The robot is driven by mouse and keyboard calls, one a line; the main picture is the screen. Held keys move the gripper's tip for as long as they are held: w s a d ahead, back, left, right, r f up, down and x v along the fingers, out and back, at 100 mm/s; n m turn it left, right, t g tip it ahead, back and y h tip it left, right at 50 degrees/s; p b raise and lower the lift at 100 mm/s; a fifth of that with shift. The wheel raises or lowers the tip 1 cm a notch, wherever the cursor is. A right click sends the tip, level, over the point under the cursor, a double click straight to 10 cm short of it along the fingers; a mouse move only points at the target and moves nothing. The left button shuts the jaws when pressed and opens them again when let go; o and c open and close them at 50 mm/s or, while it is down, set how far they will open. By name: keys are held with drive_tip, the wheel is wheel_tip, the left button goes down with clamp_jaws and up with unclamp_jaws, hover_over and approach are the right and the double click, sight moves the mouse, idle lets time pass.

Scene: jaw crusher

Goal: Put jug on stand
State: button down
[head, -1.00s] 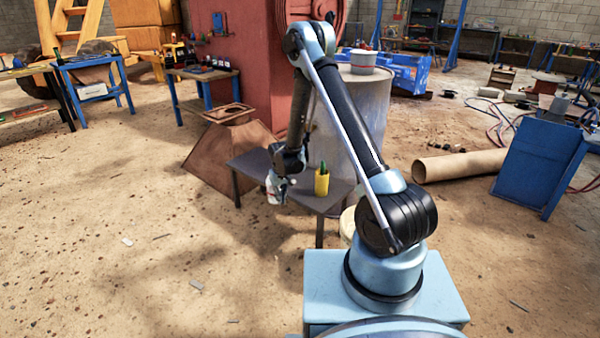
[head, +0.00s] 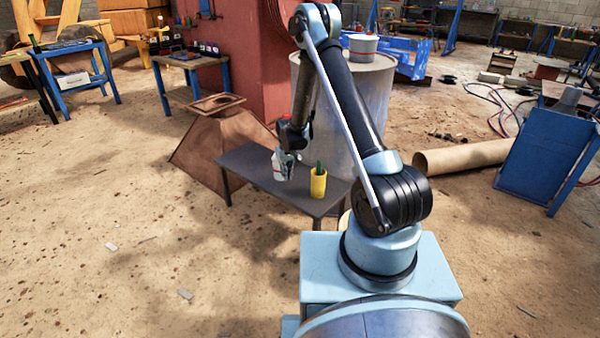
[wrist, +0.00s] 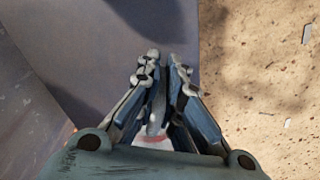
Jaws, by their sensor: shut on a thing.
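A small white jug with a red mark (head: 280,168) is in my gripper (head: 287,156), over or at the near edge of a low dark table (head: 250,172). I cannot tell whether the jug touches the tabletop. In the wrist view my gripper (wrist: 165,65) has its fingers close together, and a white and red part of the jug (wrist: 155,143) shows low between them. The rest of the jug is hidden there. The low table may be the stand; no other stand is clearly marked.
A yellow cup with a green thing in it (head: 319,183) stands on the table, right of the jug. A large grey drum (head: 372,110) stands behind the table and a rusty hopper (head: 205,150) to its left. Open sandy floor (head: 120,240) lies in front and left.

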drive_tip(key=shift+w+d+f, duration=0.6)
drive_tip(key=shift+w+d, duration=0.5)
drive_tip(key=shift+w, duration=0.3)
drive_tip(key=shift+w+d+f, duration=0.55)
drive_tip(key=shift+w+d, duration=0.55)
drive_tip(key=shift+w, duration=0.25)
drive_tip(key=shift+w+d+f, duration=0.6)
drive_tip(key=shift+w+d, duration=0.5)
drive_tip(key=shift+w, duration=0.3)
drive_tip(key=c, duration=1.8)
unclamp_jaws()
drive_tip(key=shift+o, duration=0.2)
